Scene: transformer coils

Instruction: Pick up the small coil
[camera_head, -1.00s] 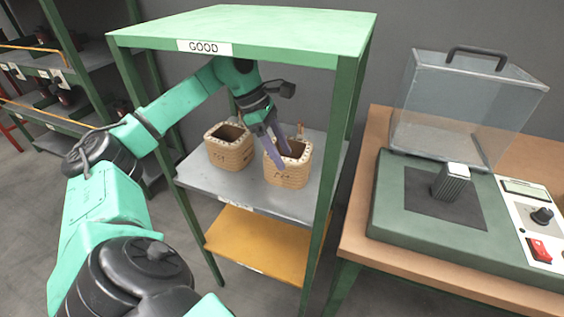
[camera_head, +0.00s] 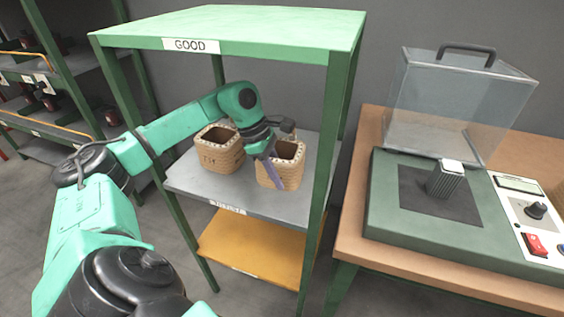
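Two tan, square, hollow coils stand upright on the grey middle shelf (camera_head: 215,193) of the GOOD rack. The left coil (camera_head: 220,158) is farther back. The right coil (camera_head: 291,171) is nearer the shelf's right front. They look close in size, so I cannot tell surely which is the small one. My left gripper (camera_head: 275,166) is at the right coil, pointing down. One purple finger lies across the coil's near outer side; the other is mostly hidden at the coil's opening. Whether the fingers press on the wall does not show. My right gripper is out of view.
The rack's green top (camera_head: 240,32) covers the shelf from above, and its green posts (camera_head: 328,170) stand close to the coils. A yellow shelf (camera_head: 255,250) lies below. A bench (camera_head: 425,268) with a tester and clear cover (camera_head: 450,105) stands at right.

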